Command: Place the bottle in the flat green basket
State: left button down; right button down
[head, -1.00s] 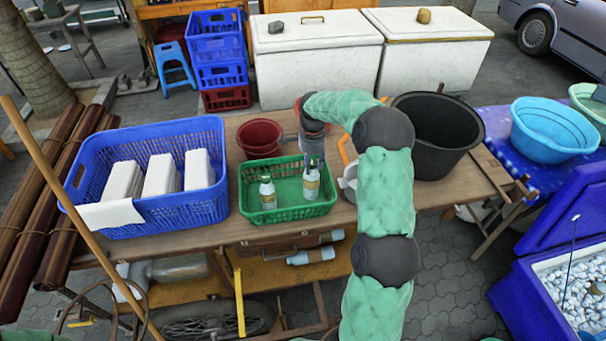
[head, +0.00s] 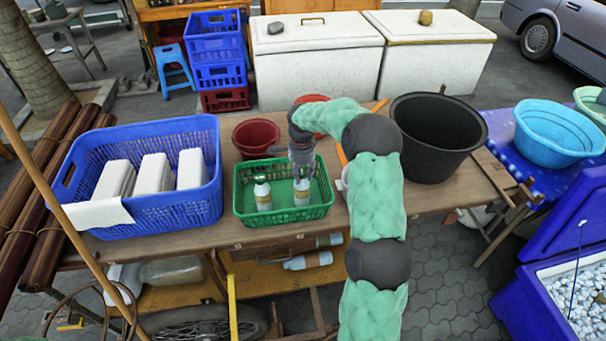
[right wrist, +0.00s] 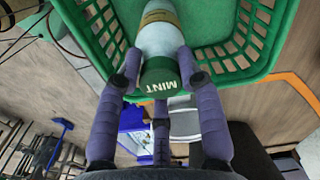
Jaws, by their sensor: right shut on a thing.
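The flat green basket (head: 262,219) stands on the wooden table in the head view; its green rim and floor also show in the right wrist view (right wrist: 262,68). One white bottle (head: 263,194) stands upright in its left part. A second white bottle (head: 302,191) is in its right part, nearly upright, below my right gripper (head: 302,172). In the right wrist view this bottle (right wrist: 160,42) has a green cap marked MINT and lies between the dark fingers of my right gripper (right wrist: 158,74), which are shut on it. Whether its base touches the basket floor is unclear. My left gripper is out of view.
A blue basket (head: 150,218) with white blocks stands left of the green one. A dark red bucket (head: 256,137) is behind it, and a large black tub (head: 437,150) stands to the right. The table's front edge is close before the basket.

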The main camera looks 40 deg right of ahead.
jog(key=c, duration=0.8)
grip_release()
jog(key=shift+d, duration=0.1)
notch_tip(320, 180, up, 12)
jog(key=p, duration=0.3)
jog(key=shift+s, duration=0.1)
